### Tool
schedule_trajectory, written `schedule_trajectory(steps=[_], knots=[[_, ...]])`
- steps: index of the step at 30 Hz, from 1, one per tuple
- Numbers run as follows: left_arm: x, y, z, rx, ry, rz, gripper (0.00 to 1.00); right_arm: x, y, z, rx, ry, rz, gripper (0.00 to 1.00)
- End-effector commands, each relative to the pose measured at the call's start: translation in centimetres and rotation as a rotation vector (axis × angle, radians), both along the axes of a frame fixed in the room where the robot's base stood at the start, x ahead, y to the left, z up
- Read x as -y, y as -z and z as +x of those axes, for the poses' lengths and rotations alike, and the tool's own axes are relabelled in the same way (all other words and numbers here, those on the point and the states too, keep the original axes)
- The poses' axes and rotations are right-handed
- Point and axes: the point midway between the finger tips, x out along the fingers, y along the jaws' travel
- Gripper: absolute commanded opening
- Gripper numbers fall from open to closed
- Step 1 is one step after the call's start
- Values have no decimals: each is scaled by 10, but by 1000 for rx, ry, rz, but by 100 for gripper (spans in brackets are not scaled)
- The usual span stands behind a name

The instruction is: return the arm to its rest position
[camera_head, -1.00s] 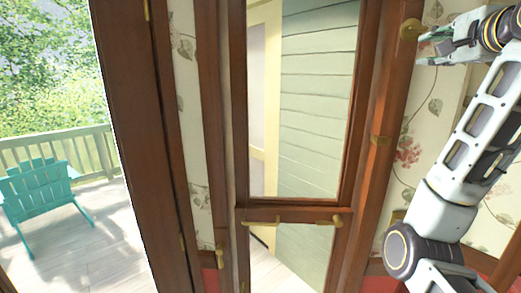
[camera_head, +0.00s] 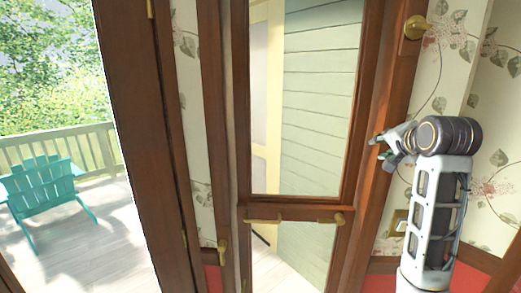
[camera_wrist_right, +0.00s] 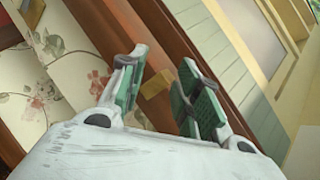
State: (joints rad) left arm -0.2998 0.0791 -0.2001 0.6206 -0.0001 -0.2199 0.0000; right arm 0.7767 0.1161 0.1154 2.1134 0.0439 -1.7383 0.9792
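My right gripper (camera_head: 384,149) is in front of the wooden door frame at the right in the head view, its arm coming up from the lower right. In the right wrist view my right gripper (camera_wrist_right: 158,88) shows two green-padded fingers standing apart with nothing between them. Past the gap are the brown frame and a small brass plate (camera_wrist_right: 155,84). My left gripper is not in view.
A glass-paned wooden door (camera_head: 350,160) with a brass handle bar (camera_head: 295,218) stands in the middle. A brass knob (camera_head: 416,27) is above my right arm. Floral wallpaper (camera_head: 440,80) is behind the arm. A teal chair (camera_head: 40,187) stands on the deck at left.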

Motion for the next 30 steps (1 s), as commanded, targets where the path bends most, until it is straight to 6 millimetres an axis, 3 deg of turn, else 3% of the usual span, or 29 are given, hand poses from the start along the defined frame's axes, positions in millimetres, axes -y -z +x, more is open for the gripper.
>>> schedule_trajectory(steps=[3,14,30], knots=[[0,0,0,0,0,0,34,-6,33,-1,-49,-25,-53,33],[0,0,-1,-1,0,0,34,-22,124,-12,-185,-117,-204,33],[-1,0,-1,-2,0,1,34,-48,250,-55,-378,-294,-402,33]])
